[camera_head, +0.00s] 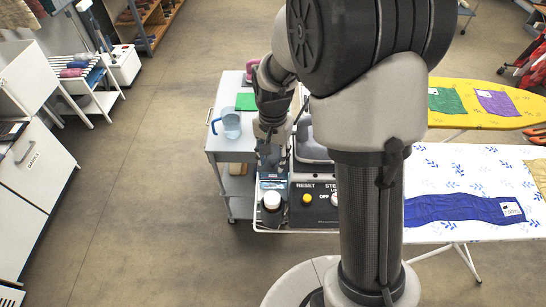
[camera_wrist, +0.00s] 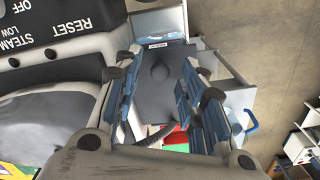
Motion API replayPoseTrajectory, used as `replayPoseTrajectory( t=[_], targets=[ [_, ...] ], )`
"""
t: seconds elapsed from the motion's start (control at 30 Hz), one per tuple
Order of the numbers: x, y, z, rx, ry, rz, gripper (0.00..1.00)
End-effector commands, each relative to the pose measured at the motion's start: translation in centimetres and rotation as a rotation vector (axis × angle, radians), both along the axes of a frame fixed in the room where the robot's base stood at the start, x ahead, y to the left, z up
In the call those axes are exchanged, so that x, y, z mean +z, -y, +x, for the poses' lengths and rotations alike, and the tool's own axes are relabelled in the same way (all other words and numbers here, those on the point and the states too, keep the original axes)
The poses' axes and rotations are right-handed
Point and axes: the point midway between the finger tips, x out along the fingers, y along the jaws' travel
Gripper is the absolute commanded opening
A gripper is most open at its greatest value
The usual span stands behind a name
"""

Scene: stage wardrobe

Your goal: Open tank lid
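The tank lid (camera_wrist: 160,85) shows in the wrist view as a dark grey panel with a small rounded knob (camera_wrist: 160,71). A blue edge and a small white label (camera_wrist: 158,44) lie at its far end. My gripper (camera_wrist: 163,95) is open, with one finger on each side of the lid in that view. I cannot tell whether the fingers touch it. In the head view my gripper (camera_head: 270,150) points down over the bluish tank (camera_head: 272,184) at the left of the steam station. My wrist and fingers hide most of the lid there.
Ironing boards stand at right.

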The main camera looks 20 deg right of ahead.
Motion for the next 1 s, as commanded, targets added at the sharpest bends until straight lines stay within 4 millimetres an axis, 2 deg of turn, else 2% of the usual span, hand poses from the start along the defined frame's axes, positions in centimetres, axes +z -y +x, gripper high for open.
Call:
replayPoseTrajectory(
  t=[0.27,0.8,1.0],
  targets=[
    [-0.08,0.0,0.01,0.0,0.0,0.0,0.37],
    [-0.05,0.0,0.01,0.0,0.0,0.0,0.01],
    [-0.05,0.01,0.02,0.0,0.0,0.0,0.0]
  ],
)
